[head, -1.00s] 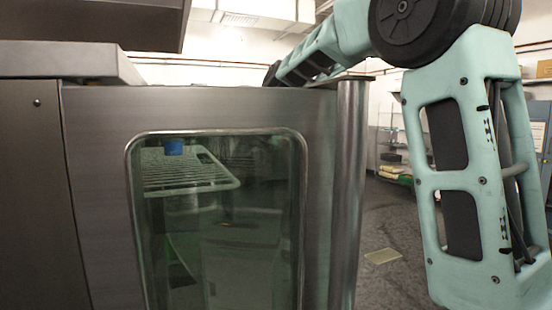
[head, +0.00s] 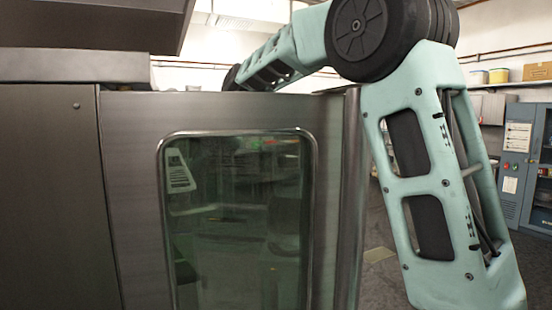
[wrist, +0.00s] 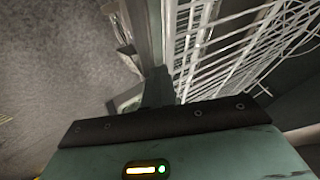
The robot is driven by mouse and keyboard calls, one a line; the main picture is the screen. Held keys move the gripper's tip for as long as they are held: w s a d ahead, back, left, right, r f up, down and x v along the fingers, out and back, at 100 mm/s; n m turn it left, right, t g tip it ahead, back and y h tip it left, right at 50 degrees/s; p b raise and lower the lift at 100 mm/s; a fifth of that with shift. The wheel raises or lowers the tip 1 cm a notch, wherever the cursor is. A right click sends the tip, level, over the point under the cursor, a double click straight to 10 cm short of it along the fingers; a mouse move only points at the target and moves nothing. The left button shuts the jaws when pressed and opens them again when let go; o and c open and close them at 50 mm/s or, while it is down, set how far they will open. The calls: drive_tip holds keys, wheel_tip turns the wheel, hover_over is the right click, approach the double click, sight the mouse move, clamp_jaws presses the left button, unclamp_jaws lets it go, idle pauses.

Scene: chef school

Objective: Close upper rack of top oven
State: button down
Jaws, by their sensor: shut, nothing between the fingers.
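The oven (head: 55,180) fills the left of the head view, and its door (head: 335,130) with a glass window (head: 240,220) stands in front of me. My arm reaches over the door's top edge, so my gripper is hidden in the head view. In the wrist view my gripper (wrist: 157,88) is shut and empty, its dark fingers pointing up the picture. White wire racks (wrist: 240,45) lie just to the right of the fingers. I cannot tell which is the upper rack, or whether the fingers touch one.
Grey floor (wrist: 60,60) shows on the left of the wrist view. A blue cabinet (head: 515,160) and a shelf with containers (head: 498,76) stand at the far right of the head view. Open floor lies between them and the oven door.

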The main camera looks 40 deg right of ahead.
drive_tip(key=w+a, duration=0.1)
drive_tip(key=a, duration=0.3)
drive_tip(key=w+a+p, duration=0.1)
drive_tip(key=a, duration=0.2)
drive_tip(key=w+a+p, duration=0.1)
drive_tip(key=a, duration=0.3)
drive_tip(key=shift+w+a, duration=0.2)
drive_tip(key=shift+a, duration=0.1)
